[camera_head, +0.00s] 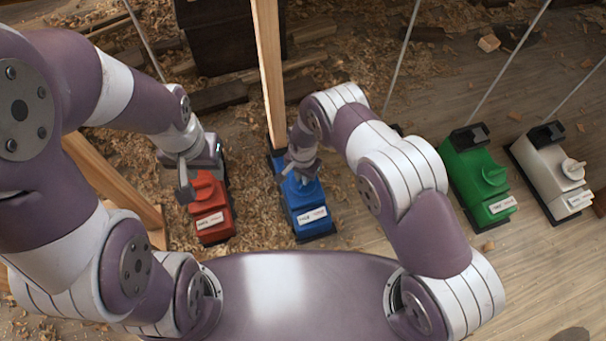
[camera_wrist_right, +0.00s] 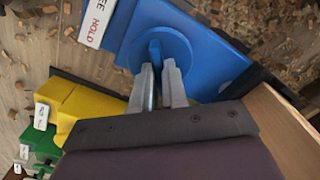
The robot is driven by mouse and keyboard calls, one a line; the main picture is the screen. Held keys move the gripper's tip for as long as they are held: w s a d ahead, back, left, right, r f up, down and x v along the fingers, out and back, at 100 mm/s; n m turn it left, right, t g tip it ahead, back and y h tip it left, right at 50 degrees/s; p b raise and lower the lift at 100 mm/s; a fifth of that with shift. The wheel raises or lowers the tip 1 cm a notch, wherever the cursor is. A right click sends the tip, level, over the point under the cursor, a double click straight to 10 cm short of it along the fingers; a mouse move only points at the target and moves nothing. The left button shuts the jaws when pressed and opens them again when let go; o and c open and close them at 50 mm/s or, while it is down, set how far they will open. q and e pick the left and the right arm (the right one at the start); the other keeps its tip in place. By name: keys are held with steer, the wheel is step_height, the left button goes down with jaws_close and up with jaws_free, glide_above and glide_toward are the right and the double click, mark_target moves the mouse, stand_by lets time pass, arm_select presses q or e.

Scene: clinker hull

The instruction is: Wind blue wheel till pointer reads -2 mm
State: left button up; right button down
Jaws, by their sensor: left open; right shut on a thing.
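The blue unit (camera_head: 308,211) stands on the floor left of centre in the head view. Its blue wheel (camera_wrist_right: 176,52), a round disc with a raised bar-like grip, faces up in the right wrist view. My right gripper (camera_wrist_right: 160,72) is shut on that grip; in the head view the arm partly covers the wheel. My left gripper (camera_head: 186,178) is open at the red unit (camera_head: 211,207), by its top; I cannot tell whether it touches. No pointer or scale can be read in either view.
A green unit (camera_head: 478,180) and a white unit (camera_head: 556,172) stand to the right; a yellow unit (camera_wrist_right: 90,107) shows in the right wrist view. A wooden plank (camera_head: 268,70) rises behind the blue unit. Thin rods slant up from several units. Wood shavings cover the floor.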

stand_by(0.5)
steer(key=c, duration=1.2)
jaws_free()
steer(key=shift+o, duration=0.2)
steer(key=shift+r, duration=0.1)
step_height(320, 180, up, 12)
steer(key=p, duration=0.6)
steer(key=shift+r, duration=0.25)
